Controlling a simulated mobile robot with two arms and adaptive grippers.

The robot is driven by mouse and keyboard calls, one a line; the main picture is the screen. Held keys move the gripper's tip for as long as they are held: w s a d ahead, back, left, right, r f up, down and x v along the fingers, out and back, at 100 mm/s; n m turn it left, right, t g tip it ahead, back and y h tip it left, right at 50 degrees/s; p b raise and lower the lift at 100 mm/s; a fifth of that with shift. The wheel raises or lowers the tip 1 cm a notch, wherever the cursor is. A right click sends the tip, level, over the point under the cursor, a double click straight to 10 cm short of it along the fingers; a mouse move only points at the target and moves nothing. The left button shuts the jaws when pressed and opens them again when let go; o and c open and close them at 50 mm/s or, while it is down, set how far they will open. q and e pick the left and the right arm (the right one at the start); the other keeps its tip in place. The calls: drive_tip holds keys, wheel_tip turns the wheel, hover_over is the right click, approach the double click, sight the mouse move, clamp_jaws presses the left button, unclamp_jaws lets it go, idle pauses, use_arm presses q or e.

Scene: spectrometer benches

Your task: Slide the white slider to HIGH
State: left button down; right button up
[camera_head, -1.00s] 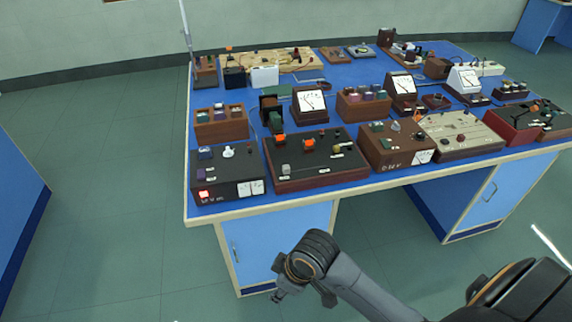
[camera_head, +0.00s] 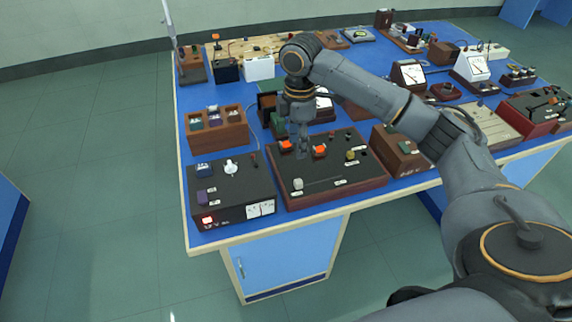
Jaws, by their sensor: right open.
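The white slider (camera_head: 298,183) is a small pale knob at the left end of a thin slot on the dark-topped panel box (camera_head: 325,192). The slot runs right from it, with small white labels near its ends, too small to read. My right gripper (camera_head: 302,153) points down above the back left part of this panel, near the orange-red buttons, behind the slider and apart from it. It is open and empty. My left gripper is out of view.
Two orange-red buttons (camera_head: 320,151) and a yellowish knob (camera_head: 350,155) stand on the same panel. A black power supply box (camera_head: 232,196) with a white knob stands close on the left. Wooden boxes and meters crowd the blue table. My right arm hides some things behind it.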

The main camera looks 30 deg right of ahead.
hover_over(299, 181)
wheel_tip(299, 181, down, 6)
drive_tip(key=shift+s+r+p, duration=0.1)
drive_tip(key=shift+s+p, duration=0.05)
drive_tip(key=shift+p, duration=0.3)
wheel_tip(299, 181, down, 6)
drive_tip(key=shift+p, duration=0.3)
drive_tip(key=shift+f, duration=0.3)
drive_tip(key=shift+w+f, duration=0.2)
drive_tip(key=shift+f, duration=0.1)
drive_tip(key=shift+c, duration=1.1)
drive_tip(key=c, duration=0.7)
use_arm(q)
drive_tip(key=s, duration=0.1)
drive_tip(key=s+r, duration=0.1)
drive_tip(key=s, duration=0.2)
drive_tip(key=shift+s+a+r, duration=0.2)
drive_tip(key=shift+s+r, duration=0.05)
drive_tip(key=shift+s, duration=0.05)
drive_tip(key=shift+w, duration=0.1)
